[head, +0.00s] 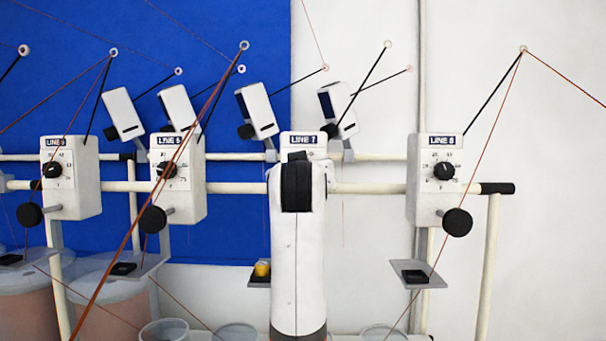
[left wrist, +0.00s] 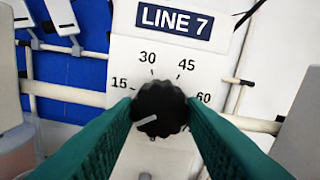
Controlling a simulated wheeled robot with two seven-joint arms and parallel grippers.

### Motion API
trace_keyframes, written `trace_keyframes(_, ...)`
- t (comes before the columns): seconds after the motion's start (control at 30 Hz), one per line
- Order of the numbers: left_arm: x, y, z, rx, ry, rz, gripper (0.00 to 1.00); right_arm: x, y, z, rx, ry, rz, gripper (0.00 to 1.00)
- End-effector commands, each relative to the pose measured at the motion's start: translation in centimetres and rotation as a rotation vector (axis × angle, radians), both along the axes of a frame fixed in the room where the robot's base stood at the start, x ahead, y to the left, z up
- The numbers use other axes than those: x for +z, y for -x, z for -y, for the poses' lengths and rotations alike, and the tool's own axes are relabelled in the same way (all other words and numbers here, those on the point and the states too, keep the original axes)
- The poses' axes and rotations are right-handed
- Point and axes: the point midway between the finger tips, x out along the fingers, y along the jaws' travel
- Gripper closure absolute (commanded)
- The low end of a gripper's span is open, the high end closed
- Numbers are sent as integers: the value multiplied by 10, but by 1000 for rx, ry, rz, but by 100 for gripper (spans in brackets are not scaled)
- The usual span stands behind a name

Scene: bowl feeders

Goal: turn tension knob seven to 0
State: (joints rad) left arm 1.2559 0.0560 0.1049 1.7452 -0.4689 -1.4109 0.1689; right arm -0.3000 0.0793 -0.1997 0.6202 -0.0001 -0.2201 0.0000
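Tension knob seven (left wrist: 160,108) is a black ribbed dial below the LINE 7 label (left wrist: 175,18) in the left wrist view. Its white pointer mark points to the lower left, below the 15. The numbers 15, 30, 45 and 60 show around it; the 0 mark is hidden. The green fingers of my left gripper (left wrist: 160,103) are on either side of the knob and appear to press on it. In the head view my arm covers the knob and most of the LINE 7 box (head: 303,141); the gripper itself is hidden there. My right gripper is not in view.
Neighbouring boxes LINE 6 (head: 188,192) and LINE 8 (head: 425,165) have similar knobs. Red threads and thin rods cross in front and above. A pale horizontal rail (head: 365,188) carries the boxes. A yellow item (head: 262,268) sits on a small shelf left of my arm.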

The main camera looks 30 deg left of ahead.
Motion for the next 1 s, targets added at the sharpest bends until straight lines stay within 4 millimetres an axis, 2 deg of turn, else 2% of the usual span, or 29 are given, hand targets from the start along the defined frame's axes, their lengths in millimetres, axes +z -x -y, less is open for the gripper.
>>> trace_keyframes(0.03,-1,-1,0,-1,2,-3,55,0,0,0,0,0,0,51)
trace_keyframes(0.1,-1,0,0,0,0,-2,43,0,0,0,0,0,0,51)
trace_keyframes(0.47,0,4,2,0,-2,2,43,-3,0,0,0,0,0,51)
trace_keyframes(0.57,-1,14,9,-2,-3,5,43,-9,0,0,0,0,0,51)
trace_keyframes(1.0,-2,87,54,-2,-2,3,43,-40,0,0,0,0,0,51)
